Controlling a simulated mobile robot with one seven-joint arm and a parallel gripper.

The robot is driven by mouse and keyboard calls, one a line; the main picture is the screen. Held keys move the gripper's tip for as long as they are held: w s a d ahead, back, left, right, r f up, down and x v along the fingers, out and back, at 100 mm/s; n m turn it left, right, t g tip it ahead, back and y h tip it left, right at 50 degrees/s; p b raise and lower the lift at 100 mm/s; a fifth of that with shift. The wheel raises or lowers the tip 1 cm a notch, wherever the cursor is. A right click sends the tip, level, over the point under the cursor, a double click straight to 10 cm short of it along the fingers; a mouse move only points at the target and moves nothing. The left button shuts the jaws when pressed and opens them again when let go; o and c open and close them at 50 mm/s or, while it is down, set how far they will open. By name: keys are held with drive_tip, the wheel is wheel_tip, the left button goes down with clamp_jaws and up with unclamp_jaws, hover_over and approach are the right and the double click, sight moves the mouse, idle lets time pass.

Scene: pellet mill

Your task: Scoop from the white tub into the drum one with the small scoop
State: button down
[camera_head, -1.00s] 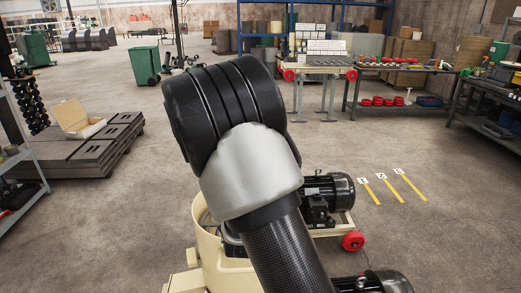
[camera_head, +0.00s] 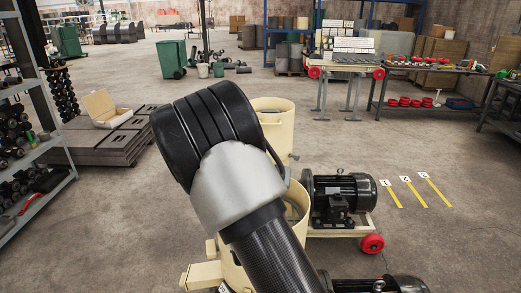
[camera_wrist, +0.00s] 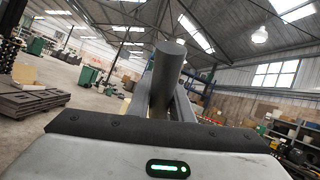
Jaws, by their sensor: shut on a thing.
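My gripper (camera_wrist: 164,100) shows in the wrist view, shut on a dark grey rounded bar (camera_wrist: 168,62) that stands up between its fingers. This looks like the handle of the small scoop; the scoop's bowl is not visible. In the head view my own arm fills the middle and the gripper is out of sight. I cannot make out the white tub for certain; a small pale bucket (camera_head: 203,70) stands on the floor far back.
Cream machines (camera_head: 272,106) with a black motor (camera_head: 343,193) stand close, partly behind my arm. Yellow floor strips (camera_head: 413,193) lie to the right. Dark stacked slabs (camera_head: 108,140) and a shelf rack (camera_head: 30,130) are on the left. A green bin (camera_head: 171,58) stands behind. Open floor lies between.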

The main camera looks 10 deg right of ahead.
drive_tip(key=a+f+n+y+p, duration=0.2)
drive_tip(key=a+n+y, duration=0.3)
drive_tip(key=n, duration=0.4)
drive_tip(key=a+f+n+g+y+p, duration=0.1)
drive_tip(key=a+n+y+p, duration=0.3)
drive_tip(key=n, duration=0.5)
drive_tip(key=shift+w+a+f+y, duration=0.15)
drive_tip(key=shift+a+f+y, duration=0.3)
drive_tip(key=shift+a, duration=0.35)
idle(0.7)
